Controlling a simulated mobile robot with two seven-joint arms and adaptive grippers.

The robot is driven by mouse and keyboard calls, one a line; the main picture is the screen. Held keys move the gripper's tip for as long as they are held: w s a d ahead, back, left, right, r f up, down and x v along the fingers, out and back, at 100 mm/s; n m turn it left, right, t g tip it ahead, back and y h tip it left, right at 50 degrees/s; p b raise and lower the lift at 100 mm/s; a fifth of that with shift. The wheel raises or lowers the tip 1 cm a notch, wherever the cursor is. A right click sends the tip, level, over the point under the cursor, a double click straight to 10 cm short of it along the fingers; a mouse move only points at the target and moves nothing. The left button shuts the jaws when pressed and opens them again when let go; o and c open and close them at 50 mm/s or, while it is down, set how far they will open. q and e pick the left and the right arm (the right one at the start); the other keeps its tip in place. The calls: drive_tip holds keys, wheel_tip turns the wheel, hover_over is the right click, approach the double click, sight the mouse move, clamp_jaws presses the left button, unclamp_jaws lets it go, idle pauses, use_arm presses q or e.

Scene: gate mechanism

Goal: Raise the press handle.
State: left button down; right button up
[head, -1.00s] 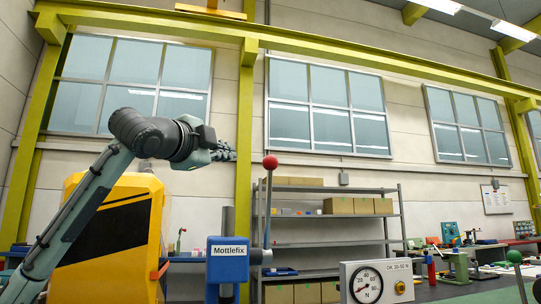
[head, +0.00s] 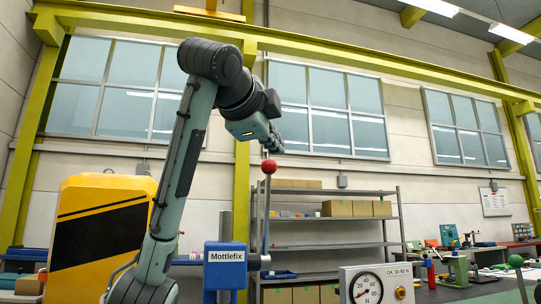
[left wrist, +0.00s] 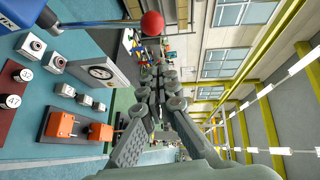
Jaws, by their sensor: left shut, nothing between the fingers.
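The press handle is an upright grey lever with a red ball knob (head: 268,166). It rises beside the blue Mottlefix press (head: 225,262). In the left wrist view the red ball (left wrist: 152,24) is near the top edge, with the lever running left from it. My left gripper (head: 274,146) appears just above the ball in the head view, pointing down. In the left wrist view my left gripper (left wrist: 158,76) has its fingers together and empty, with a visible gap to the ball. The right gripper is not in view.
A dial gauge box (head: 376,285) stands to the right of the press. A green ball (head: 515,260) on a thin stem is at far right. Shelving (head: 330,248) with cardboard boxes stands behind. A yellow cabinet (head: 100,235) is at left. The left wrist view shows orange blocks (left wrist: 62,124).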

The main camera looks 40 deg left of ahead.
sight(271, 160)
use_arm(q)
drive_tip(key=w+a+f, duration=0.1)
drive_tip(key=w+a, duration=0.3)
drive_tip(key=shift+w+a, duration=0.3)
drive_tip(key=shift+w, duration=0.05)
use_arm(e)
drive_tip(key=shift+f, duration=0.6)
use_arm(q)
drive_tip(key=shift+w+a+r+p, duration=0.3)
drive_tip(key=shift+w+a+p, duration=0.25)
drive_tip(key=shift+a+p, duration=0.3)
drive_tip(key=shift+a+r, duration=0.1)
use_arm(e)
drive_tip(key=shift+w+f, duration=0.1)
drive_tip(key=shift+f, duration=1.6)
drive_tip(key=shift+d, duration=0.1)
